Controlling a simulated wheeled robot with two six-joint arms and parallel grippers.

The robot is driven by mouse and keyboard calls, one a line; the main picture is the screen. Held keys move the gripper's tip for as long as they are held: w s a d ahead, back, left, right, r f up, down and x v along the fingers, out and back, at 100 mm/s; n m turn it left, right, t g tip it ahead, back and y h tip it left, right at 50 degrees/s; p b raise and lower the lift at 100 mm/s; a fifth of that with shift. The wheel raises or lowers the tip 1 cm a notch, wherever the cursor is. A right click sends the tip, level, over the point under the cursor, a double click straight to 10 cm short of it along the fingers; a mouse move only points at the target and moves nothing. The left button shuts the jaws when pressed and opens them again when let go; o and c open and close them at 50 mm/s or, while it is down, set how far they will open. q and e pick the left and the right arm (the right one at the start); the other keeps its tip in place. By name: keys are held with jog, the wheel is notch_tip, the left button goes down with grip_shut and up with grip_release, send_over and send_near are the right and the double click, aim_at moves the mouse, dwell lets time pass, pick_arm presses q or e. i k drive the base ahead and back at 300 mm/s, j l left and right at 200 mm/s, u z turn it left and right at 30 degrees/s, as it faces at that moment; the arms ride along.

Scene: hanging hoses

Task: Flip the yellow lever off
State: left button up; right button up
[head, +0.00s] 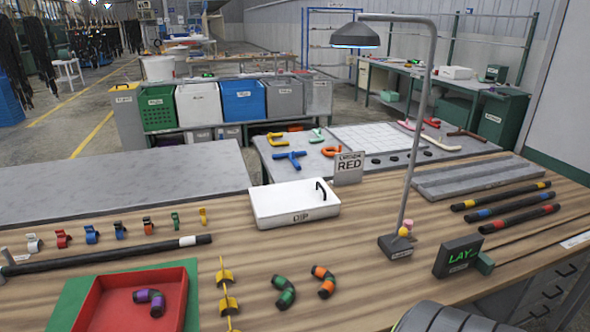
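A desk lamp (417,125) stands on the wooden table, with a dark shade (356,36) that shows a bluish glow on its underside. On its dark base (398,248) is a small yellow knob-like part (403,232), with a pinkish part (408,223) just above it. This yellow part may be the lever; its exact shape and position are too small to tell.
A white tray (263,222) and a red tray (90,298) sit to the left. Black-and-green and black-and-orange elbow hoses lie in front. Table between the white tray and lamp is clear.

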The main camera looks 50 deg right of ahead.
aim_at(403, 231)
jog(key=z, duration=2.35)
